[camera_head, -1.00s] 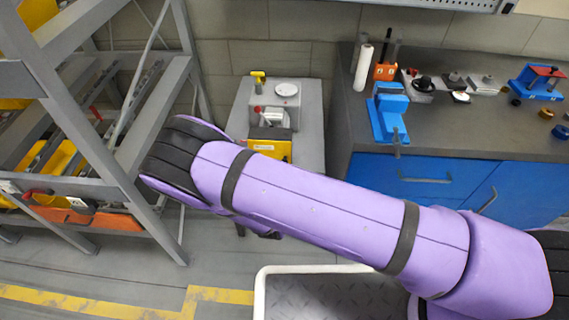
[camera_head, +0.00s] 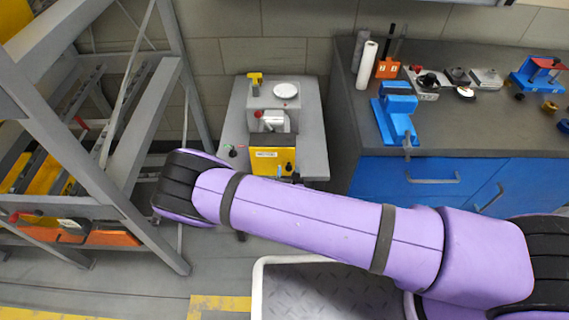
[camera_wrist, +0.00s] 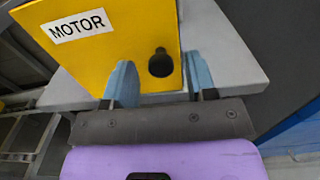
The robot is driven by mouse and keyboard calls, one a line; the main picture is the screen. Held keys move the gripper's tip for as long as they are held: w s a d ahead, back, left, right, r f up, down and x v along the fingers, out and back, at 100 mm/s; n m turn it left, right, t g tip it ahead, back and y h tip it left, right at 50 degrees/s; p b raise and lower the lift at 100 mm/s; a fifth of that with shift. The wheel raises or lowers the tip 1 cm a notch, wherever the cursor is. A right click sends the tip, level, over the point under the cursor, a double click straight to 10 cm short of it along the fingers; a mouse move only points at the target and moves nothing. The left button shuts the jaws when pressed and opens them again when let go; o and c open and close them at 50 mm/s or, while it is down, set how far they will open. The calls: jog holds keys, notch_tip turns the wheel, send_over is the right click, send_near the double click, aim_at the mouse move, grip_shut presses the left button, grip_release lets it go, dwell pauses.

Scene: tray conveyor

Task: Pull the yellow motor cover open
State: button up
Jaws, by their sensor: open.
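The yellow motor cover (camera_head: 265,160) is the front panel of a small grey machine on a grey stand in the head view. It also fills the upper part of the wrist view (camera_wrist: 110,50), with a white "MOTOR" label and a black round knob (camera_wrist: 160,64). The cover looks closed. My gripper (camera_wrist: 159,62) is open, its two blue fingers on either side of the knob, with a gap to it on both sides. I cannot tell whether the fingertips touch the cover. In the head view my arm hides most of the gripper.
A grey rack (camera_head: 150,150) stands at left. A dark-topped blue workbench (camera_head: 450,125) with a blue clamp (camera_head: 396,118) and several tools is at right. A white-rimmed tray (camera_head: 262,300) lies below my arm. The machine has a white disc (camera_head: 285,90) on top.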

jog(key=shift+w, duration=0.55)
grip_shut()
